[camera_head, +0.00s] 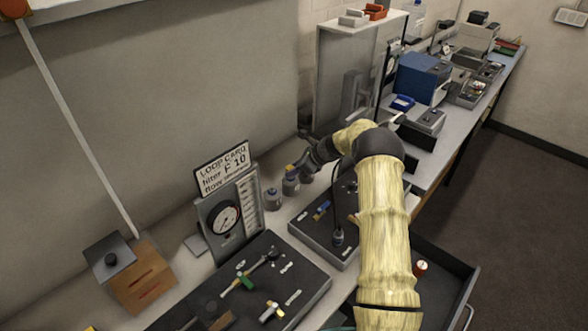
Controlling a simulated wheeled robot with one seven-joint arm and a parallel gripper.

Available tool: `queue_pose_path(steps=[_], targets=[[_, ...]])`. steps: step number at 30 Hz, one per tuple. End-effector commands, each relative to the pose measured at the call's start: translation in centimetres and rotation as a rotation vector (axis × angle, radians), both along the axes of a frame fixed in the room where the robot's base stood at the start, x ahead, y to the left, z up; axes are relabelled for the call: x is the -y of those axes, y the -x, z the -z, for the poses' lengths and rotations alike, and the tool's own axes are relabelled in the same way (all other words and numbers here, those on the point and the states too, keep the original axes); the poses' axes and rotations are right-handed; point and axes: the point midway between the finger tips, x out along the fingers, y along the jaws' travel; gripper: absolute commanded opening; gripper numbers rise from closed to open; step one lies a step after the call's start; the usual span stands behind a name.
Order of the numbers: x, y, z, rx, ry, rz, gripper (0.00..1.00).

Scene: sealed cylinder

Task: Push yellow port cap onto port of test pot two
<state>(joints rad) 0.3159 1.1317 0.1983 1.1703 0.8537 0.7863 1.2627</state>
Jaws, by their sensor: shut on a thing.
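Two small grey pots stand on the bench just right of the gauge panel. The left pot (273,199) is clear of my gripper. The right pot (291,187) is right by my gripper's tip. I cannot read which one is test pot two. My gripper (297,172) is small and dark at the end of my arm, low over the right pot. It is shut on a small yellow-orange piece, which appears to be the yellow port cap (290,167). The port is hidden or too small to see, so I cannot tell whether the cap touches it.
A gauge panel (224,216) with a "LOOP CARD" sign (222,168) stands left of the pots. Dark tool trays (245,300) lie in front. A grey cabinet (337,75) and a blue box (422,76) stand behind. An open drawer (440,275) is at lower right.

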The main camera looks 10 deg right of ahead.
Motion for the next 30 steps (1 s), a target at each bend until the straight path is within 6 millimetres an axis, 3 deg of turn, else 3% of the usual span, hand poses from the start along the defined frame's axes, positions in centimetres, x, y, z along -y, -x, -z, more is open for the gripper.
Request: queue_pose_path(steps=[6, 7, 10, 22, 30], targets=[[0.0, 0.0, 0.4, 0.000, 0.000, 0.000, 0.00], [0.0, 0.0, 0.3, 0.000, 0.000, 0.000, 0.32], [0.0, 0.0, 0.3, 0.000, 0.000, 0.000, 0.51], [0.3, 0.2, 0.0, 0.001, 0.000, 0.001, 0.51], [2.8, 1.6, -2.8, 0.004, 0.001, 0.002, 0.51]])
